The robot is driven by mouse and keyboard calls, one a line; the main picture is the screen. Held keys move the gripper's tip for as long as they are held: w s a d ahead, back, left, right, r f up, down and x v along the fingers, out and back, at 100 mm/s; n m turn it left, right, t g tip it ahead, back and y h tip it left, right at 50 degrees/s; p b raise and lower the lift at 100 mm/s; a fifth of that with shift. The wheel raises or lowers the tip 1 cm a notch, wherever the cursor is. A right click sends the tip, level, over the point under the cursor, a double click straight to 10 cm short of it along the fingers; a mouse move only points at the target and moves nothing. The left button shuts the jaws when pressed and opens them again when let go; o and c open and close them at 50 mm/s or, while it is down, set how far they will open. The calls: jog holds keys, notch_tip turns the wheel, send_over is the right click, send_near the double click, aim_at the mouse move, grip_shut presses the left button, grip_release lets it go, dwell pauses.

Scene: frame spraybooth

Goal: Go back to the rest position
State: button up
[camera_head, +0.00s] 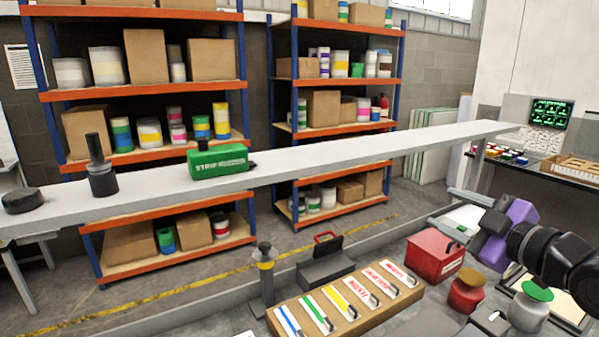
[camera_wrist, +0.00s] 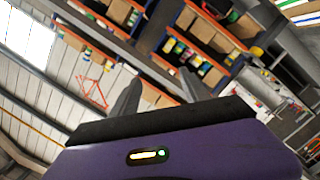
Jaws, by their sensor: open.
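My gripper (camera_head: 458,212) is at the right of the head view, raised in front of the bench, with its purple body and its grey fingers pointing left. In the wrist view my gripper (camera_wrist: 158,92) shows two dark fingers spread apart with nothing between them. The wrist view is tilted and looks out toward the shelves and the roof. No object touches the fingers in either view.
A long grey rail (camera_head: 330,152) crosses the room, carrying a green box (camera_head: 218,160). Below my gripper stand a red box (camera_head: 434,256), jars and a wooden board (camera_head: 345,300) with coloured strips. Shelves (camera_head: 150,90) stand behind. Floor between rail and bench looks clear.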

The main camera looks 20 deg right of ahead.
jog(key=a+r+m+t+h, duration=0.2)
jog(key=a+r+m+t, duration=0.15)
jog(key=r+m, duration=0.2)
jog(key=s+a+f+m+g+y, duration=0.1)
jog(key=s+a+f+g, duration=0.1)
jog(key=s+a+f, duration=1)
jog(key=s+a+f+m+g+y, duration=0.2)
jog(key=s+a+f, duration=1)
jog(key=s+f, duration=0.7)
jog(key=shift+s+a+f+g, duration=0.2)
jog(key=shift+s+a+g, duration=0.1)
jog(key=shift+s+g, duration=0.35)
jog(key=shift+w, duration=0.1)
